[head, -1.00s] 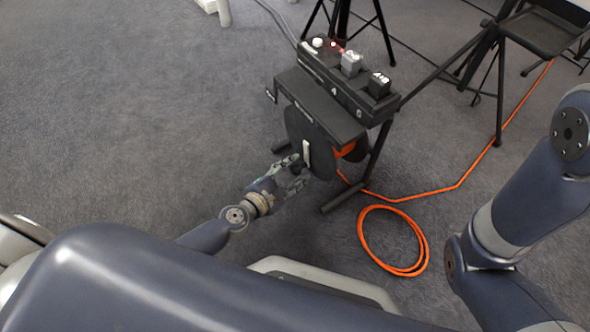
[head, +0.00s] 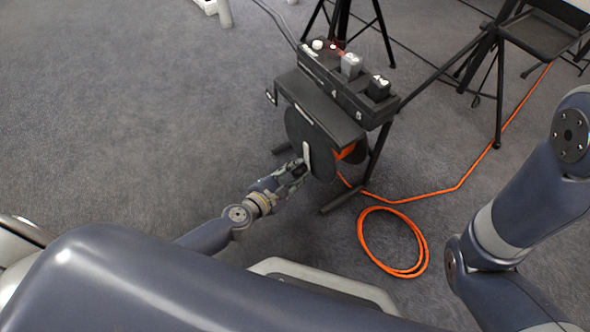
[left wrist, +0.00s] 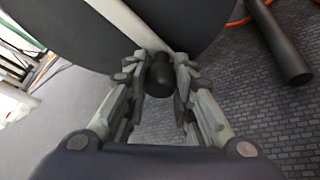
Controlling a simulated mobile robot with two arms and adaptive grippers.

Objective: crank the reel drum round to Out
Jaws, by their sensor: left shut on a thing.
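The reel drum (head: 317,157) is a dark round disc on a black stand, with orange cable wound behind it. A pale crank arm (head: 306,152) lies across its face. In the left wrist view the crank arm (left wrist: 128,22) runs down to a black knob (left wrist: 158,74). My left gripper (left wrist: 158,80) is shut on this knob, with a finger on each side. In the head view my left gripper (head: 295,172) is at the drum's near face. No Out mark can be read. My right gripper is not in view; only my right arm shows.
A black box with a grey block (head: 351,65) and a black block (head: 378,87) sits atop the stand. Orange cable (head: 395,270) lies coiled on the carpet to the right. Carpet at left is clear.

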